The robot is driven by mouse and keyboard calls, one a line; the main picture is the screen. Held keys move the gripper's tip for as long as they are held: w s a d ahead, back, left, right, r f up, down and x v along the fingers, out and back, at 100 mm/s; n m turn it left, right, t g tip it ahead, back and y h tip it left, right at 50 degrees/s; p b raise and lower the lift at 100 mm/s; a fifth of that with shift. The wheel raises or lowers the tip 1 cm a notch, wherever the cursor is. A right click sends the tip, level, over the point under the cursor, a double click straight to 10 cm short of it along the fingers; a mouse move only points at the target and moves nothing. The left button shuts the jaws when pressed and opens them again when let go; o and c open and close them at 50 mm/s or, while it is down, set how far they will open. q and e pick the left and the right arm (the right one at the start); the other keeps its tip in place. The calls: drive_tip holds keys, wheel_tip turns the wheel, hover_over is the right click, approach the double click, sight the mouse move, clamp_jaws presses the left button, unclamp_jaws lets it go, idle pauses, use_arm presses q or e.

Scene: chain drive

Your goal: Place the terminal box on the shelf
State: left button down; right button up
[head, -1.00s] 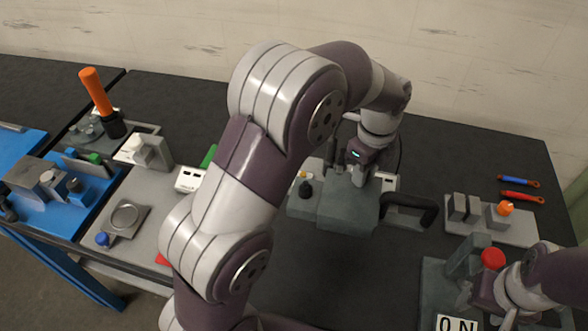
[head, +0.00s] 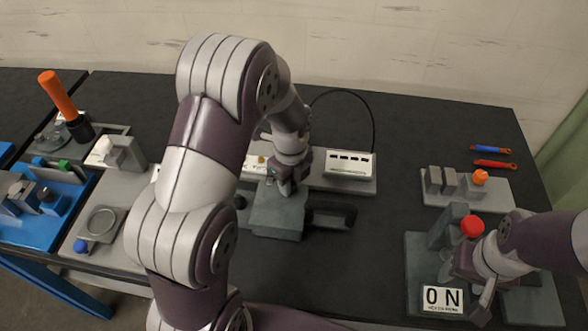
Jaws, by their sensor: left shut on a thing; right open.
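A grey-green box with a thick black bent piece at its right side (head: 278,214) appears to be the terminal box. My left gripper (head: 284,183) comes down on it from above and is shut on it. Its fingertips are partly hidden, and I cannot tell whether the box touches the table. My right gripper (head: 474,287) is open at the lower right, beside a grey-green fixture (head: 425,262) with a red knob (head: 471,226). I cannot tell which surface is the shelf.
A light grey plate with a white slotted unit (head: 348,164) and a black cable lies behind the box. A grey block stand (head: 452,187) and two tools (head: 493,157) are at right. A blue tray (head: 60,223) stands left. The dark table right of the box is clear.

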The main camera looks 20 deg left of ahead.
use_arm(q)
drive_tip(key=shift+a+f, duration=0.1)
drive_tip(key=c, duration=1)
unclamp_jaws()
drive_tip(key=shift+f, duration=0.15)
drive_tip(key=shift+o, duration=0.2)
